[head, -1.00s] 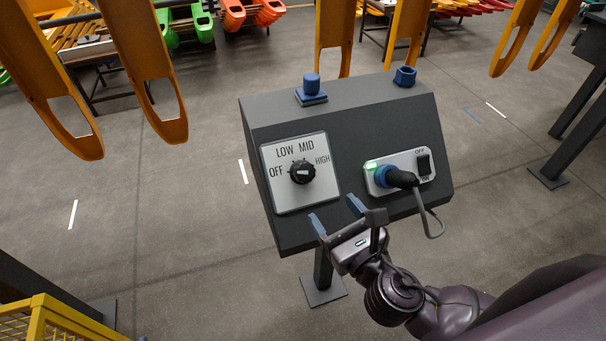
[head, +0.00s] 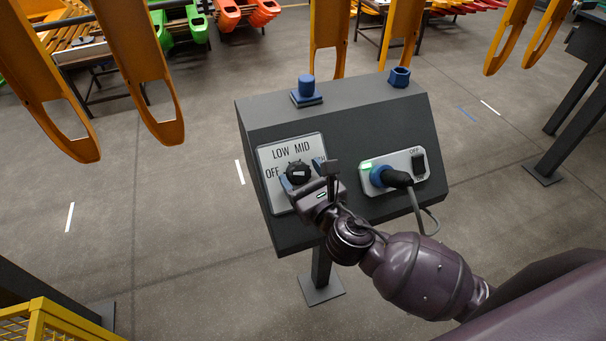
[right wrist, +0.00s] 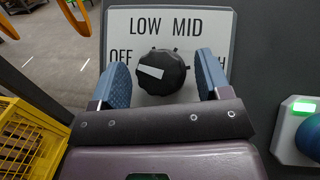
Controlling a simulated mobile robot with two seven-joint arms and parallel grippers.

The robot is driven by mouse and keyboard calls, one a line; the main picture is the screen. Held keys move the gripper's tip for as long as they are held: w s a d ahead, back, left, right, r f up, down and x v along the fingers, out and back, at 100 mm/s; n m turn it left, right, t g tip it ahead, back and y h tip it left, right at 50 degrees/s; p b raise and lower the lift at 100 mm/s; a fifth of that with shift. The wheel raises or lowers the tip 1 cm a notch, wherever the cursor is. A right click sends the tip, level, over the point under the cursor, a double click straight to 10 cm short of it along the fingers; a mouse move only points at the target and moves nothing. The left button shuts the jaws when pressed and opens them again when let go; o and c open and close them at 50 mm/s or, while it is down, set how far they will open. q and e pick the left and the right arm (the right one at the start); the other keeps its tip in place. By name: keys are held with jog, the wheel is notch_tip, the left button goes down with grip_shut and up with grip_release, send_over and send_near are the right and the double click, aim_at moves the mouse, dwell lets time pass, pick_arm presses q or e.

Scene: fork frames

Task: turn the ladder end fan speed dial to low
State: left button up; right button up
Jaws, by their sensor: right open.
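The dial is a black ribbed knob (head: 297,170) on a white plate (head: 275,199) marked OFF, LOW, MID and HIGH, on the sloped face of a dark grey console (head: 345,130). In the right wrist view the knob (right wrist: 170,88) has a white mark on its left half, slanting toward OFF. My right gripper (head: 302,174) is open at the plate. Its blue fingers stand on either side of the knob in the right wrist view (right wrist: 162,72), with visible gaps. The right finger covers part of HIGH. My left gripper is not in view.
Right of the dial is a white switch plate (head: 408,160) with a lit green lamp, a blue socket with a black plug and cable, and a rocker switch. Two blue parts (head: 307,88) (head: 399,77) sit on the console top. A yellow crate (head: 45,318) stands lower left.

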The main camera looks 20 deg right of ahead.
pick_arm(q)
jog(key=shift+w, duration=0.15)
pick_arm(e)
jog(key=shift+c, duration=0.7)
jog(key=c, duration=0.8)
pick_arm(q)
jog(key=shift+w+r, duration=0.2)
